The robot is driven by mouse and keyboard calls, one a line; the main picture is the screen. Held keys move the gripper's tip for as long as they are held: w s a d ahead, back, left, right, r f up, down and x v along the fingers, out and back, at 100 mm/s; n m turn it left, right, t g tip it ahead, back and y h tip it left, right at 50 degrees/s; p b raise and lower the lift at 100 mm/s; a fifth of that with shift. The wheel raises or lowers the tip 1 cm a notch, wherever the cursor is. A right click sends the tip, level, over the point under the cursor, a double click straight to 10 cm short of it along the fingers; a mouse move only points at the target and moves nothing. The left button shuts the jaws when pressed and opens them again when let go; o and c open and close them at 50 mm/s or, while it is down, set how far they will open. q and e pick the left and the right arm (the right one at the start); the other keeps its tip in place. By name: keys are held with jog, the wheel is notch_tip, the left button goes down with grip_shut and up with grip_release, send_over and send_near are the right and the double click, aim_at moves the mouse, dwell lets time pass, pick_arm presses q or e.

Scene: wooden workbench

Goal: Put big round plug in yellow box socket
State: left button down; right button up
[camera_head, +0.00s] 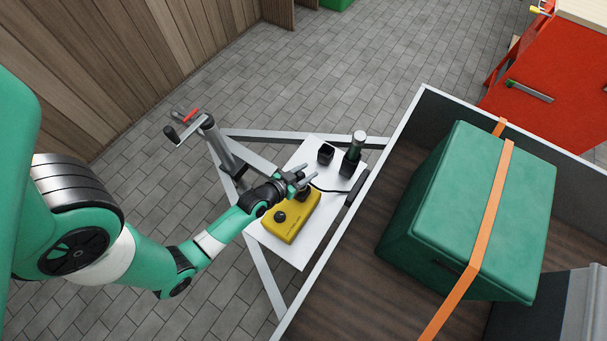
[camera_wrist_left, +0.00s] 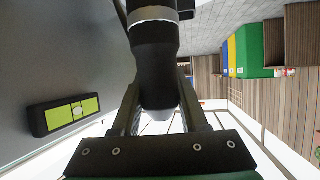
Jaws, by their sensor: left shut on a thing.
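The yellow box (camera_head: 293,222) lies on a white board, with a round black socket (camera_head: 280,217) on its near left part. My left gripper (camera_head: 301,178) is over the far end of the yellow box. In the left wrist view my left gripper (camera_wrist_left: 158,98) is shut on a thick black round plug (camera_wrist_left: 156,62) with a grey ring. A dark part shows under the fingers in the head view; I cannot tell whether the plug touches the box. My right gripper is not in view.
A small black holder (camera_head: 326,154) and a dark upright cylinder with a silver top (camera_head: 356,150) stand on the white board (camera_head: 303,252) beyond the box. A black cable lies nearby. A cart wall (camera_head: 330,219) rises to the right, with a green case (camera_head: 477,205) inside.

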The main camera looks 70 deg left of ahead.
pick_arm(q)
jog(key=shift+w+f, duration=0.1)
jog(key=shift+f, duration=0.4)
jog(key=shift+f+b, duration=1.35)
jog(key=shift+f, duration=0.6)
jog(key=shift+c, duration=2.2)
grip_release()
jog(key=shift+r, duration=0.2)
jog(key=shift+s+r+p, duration=0.2)
jog(key=shift+s+p, duration=0.05)
jog(key=shift+p, duration=0.15)
jog(key=v, duration=1.1)
jog(key=shift+s+d, duration=0.15)
jog(key=shift+s, duration=0.15)
